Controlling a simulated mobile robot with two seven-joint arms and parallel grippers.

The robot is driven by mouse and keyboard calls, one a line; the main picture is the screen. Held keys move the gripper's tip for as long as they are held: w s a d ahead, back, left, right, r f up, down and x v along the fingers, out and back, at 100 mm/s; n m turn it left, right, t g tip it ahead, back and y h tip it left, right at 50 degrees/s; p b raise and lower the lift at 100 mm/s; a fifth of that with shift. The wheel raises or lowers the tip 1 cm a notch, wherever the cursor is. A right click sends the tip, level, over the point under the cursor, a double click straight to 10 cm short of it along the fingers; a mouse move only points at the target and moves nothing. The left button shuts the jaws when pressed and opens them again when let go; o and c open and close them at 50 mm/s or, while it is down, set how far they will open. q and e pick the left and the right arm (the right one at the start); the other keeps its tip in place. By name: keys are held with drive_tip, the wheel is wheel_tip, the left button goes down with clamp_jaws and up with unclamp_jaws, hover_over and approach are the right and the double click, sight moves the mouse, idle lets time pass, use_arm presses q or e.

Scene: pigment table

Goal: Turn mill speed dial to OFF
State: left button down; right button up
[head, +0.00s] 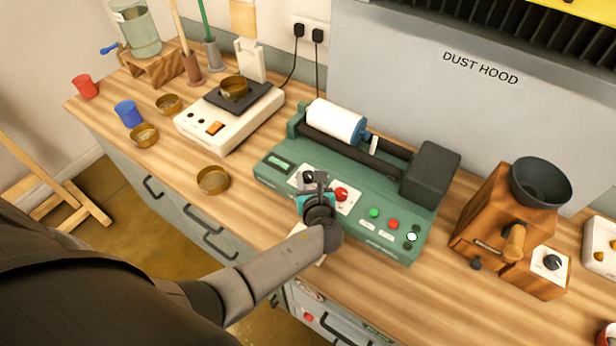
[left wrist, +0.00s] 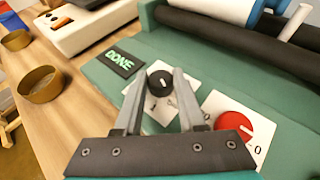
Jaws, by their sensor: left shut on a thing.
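The green jar mill (head: 270,174) stands on the bench with a white jar (head: 336,121) on its rollers. Its black dial (left wrist: 160,83) sits on a white plate on the front panel, its markings too small to read. My left gripper (head: 319,180) is over this panel. In the left wrist view, the two fingers of my left gripper (left wrist: 160,92) lie on either side of the black dial, shut on it. A red knob (left wrist: 236,126) with a white line is to the right on its own white plate. My right gripper is not in view.
A display (left wrist: 121,62) on the mill reads DONE. Green and red buttons (head: 393,224) are right of the red knob. A scale (head: 208,130) and brass bowls (head: 213,180) stand to the left, a wooden grinder (head: 490,222) to the right. The bench front is mostly clear.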

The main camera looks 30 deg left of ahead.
use_arm(q)
drive_tip(key=shift+n+g, duration=0.3)
drive_tip(key=c, duration=0.5)
unclamp_jaws()
drive_tip(key=shift+y, duration=0.3)
drive_tip(key=shift+s+d+r, duration=0.2)
drive_tip(key=shift+s+d, duration=0.15)
drive_tip(key=shift+s, duration=0.05)
drive_tip(key=p+v, duration=0.1)
drive_tip(key=v, duration=1.3)
drive_tip(key=shift+s+r+p, duration=0.1)
drive_tip(key=shift+p, duration=0.3)
